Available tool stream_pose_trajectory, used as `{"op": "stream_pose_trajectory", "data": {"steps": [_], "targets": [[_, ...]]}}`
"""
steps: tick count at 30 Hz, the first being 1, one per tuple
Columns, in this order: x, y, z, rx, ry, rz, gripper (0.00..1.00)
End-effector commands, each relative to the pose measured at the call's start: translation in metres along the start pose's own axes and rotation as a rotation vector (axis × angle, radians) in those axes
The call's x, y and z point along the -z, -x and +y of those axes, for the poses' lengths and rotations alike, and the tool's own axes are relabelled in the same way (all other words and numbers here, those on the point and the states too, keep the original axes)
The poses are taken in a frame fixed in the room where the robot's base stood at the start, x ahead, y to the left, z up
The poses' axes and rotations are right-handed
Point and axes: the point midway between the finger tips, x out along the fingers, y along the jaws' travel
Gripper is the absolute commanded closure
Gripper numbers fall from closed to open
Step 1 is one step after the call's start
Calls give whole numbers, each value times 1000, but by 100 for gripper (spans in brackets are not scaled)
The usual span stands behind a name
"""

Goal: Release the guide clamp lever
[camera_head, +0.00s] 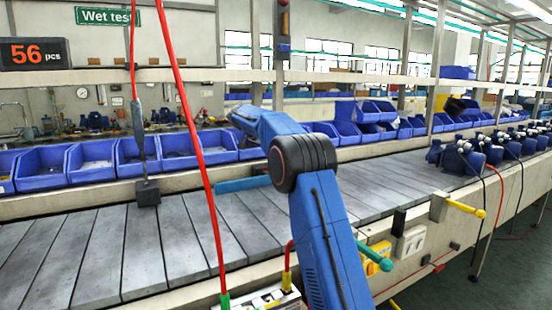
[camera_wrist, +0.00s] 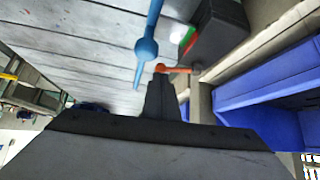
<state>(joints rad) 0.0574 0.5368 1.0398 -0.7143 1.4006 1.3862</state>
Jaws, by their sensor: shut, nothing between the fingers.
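An orange lever (camera_wrist: 175,69) with a rounded end shows just past my fingertips in the wrist view; it looks like the guide clamp lever. It points left from a small mount by the pale frame edge. My gripper (camera_wrist: 160,82) is shut and empty, its dark fingertips close to the lever; I cannot tell whether they touch. A blue rod with a ball-shaped swelling (camera_wrist: 147,49) lies just left of the fingertips. In the head view a blue guide bar (camera_head: 241,184) lies along the conveyor's far side. My arm hides the lever and gripper there.
The grey slatted conveyor (camera_head: 120,255) runs across the front. Blue bins (camera_head: 92,165) line its far side. Several blue pumps (camera_head: 465,158) stand at right. A yellow handle (camera_head: 465,208) and green handle (camera_head: 375,256) stick out in front. A red cable (camera_head: 185,110) hangs at left.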

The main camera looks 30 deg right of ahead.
Motion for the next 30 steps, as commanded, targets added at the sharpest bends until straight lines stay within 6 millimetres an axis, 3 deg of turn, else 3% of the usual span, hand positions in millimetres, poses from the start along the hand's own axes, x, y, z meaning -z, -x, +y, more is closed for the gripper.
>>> {"op": "stream_pose_trajectory", "data": {"steps": [17, 30], "targets": [[0, 0, 0, 0, 0, 0, 100], [-3, 2, 14, 0, 1, 0, 100]]}}
